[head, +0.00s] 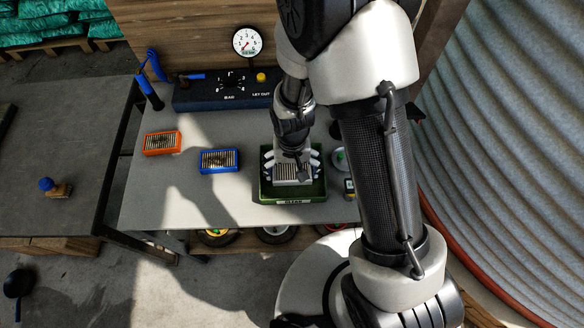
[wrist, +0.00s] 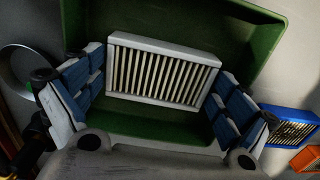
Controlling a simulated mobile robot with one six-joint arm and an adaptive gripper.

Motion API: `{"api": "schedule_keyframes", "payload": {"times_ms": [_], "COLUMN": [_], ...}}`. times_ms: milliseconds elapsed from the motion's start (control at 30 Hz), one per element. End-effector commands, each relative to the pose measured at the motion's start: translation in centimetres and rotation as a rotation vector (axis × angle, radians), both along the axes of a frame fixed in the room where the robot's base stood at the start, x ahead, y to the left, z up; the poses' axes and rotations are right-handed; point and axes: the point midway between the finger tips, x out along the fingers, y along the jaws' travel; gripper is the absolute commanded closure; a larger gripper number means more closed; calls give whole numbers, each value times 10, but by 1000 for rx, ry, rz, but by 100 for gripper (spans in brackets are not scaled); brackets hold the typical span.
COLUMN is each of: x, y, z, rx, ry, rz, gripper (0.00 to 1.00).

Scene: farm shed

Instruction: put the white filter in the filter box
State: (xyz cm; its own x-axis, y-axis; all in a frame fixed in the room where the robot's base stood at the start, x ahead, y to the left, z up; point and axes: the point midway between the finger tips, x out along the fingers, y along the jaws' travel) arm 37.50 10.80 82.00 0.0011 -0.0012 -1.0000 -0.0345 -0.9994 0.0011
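The white filter (head: 293,173), a pale frame with a ribbed face, is between the fingers of my gripper (head: 293,160) and within the outline of the filter box. In the wrist view the filter (wrist: 160,72) has the blue-padded fingers of my gripper (wrist: 160,95) against its two short sides. The filter box is a green open tray (head: 264,192) with a pale label on its front edge; its green inside also shows in the wrist view (wrist: 245,45). I cannot tell whether the filter touches the box's floor.
A blue filter (head: 219,160) and an orange filter (head: 162,142) lie left of the box on the grey table (head: 150,205). A control panel (head: 220,92) with a gauge (head: 247,42) stands behind. Small round things sit right of the box, partly behind my arm.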

Motion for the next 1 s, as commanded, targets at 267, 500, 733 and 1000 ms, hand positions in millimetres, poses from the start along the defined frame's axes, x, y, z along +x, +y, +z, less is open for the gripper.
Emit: {"api": "schedule_keyframes", "payload": {"times_ms": [267, 500, 733, 1000], "x": [0, 1, 1, 0], "y": [0, 0, 0, 0], "z": [0, 11, 60, 110], "rx": [0, 1, 1, 1], "ry": [0, -2, -4, -2], "rz": [0, 0, 0, 0], "gripper": [0, 0, 0, 0]}}
